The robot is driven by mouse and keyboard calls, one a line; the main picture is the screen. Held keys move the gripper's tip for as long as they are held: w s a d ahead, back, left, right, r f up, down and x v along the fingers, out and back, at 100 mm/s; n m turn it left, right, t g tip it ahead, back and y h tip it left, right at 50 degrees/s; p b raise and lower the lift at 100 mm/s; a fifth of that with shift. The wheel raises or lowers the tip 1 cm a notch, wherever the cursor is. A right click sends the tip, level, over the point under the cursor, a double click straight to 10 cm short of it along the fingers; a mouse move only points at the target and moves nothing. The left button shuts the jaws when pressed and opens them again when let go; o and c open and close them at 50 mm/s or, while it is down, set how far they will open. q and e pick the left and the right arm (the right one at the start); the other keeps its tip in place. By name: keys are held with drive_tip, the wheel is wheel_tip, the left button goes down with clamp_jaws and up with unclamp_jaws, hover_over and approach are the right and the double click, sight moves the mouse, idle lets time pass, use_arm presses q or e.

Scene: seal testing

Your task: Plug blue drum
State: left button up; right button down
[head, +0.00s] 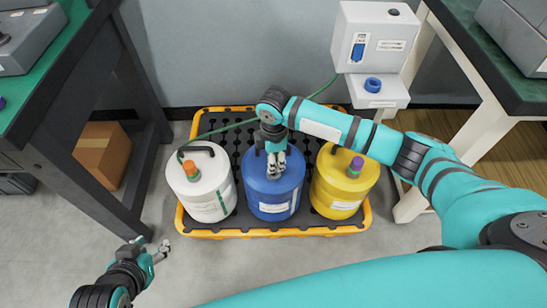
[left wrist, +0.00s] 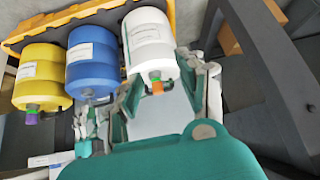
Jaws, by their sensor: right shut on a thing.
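The blue drum (head: 270,193) stands upright between the white drum (head: 203,190) and the yellow drum (head: 340,190). My right gripper (head: 276,170) points down over the top of the blue drum, at its front part. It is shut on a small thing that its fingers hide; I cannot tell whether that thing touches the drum. The blue drum also shows in the left wrist view (left wrist: 92,62), with the right gripper's fingers (left wrist: 85,125) close to its top. My left gripper (head: 155,249) is open and empty, low at the left, in front of the white drum.
The drums stand on a black spill pallet with a yellow rim (head: 290,233). The white drum has an orange plug (head: 190,169), the yellow drum a purple one (head: 356,164). A green hose (head: 225,128) runs from a white wall device (head: 373,40) toward the white drum. A blue ring-shaped part (head: 373,84) sits on the device's ledge.

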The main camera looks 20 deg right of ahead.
use_arm(q)
drive_tip(key=shift+s+a, duration=0.1)
drive_tip(key=shift+s+a+f+g, duration=0.1)
drive_tip(key=shift+s+f+g, duration=0.15)
drive_tip(key=shift+s+g, duration=0.1)
drive_tip(key=shift+s+a+f, duration=0.15)
drive_tip(key=shift+s, duration=0.2)
drive_tip(key=shift+s+f+g, duration=0.1)
drive_tip(key=shift+s+g, duration=0.15)
drive_tip(key=shift+s+a+f+g+p, duration=0.15)
drive_tip(key=shift+s+a+g+p, duration=0.05)
drive_tip(key=shift+s+g+p, duration=0.2)
idle(0.6)
drive_tip(key=shift+s+f+y, duration=0.1)
drive_tip(key=shift+s+y, duration=0.2)
drive_tip(key=shift+s, duration=0.05)
drive_tip(key=shift+s+a, duration=0.1)
drive_tip(key=shift+s+a+f, duration=0.1)
drive_tip(key=shift+s, duration=0.15)
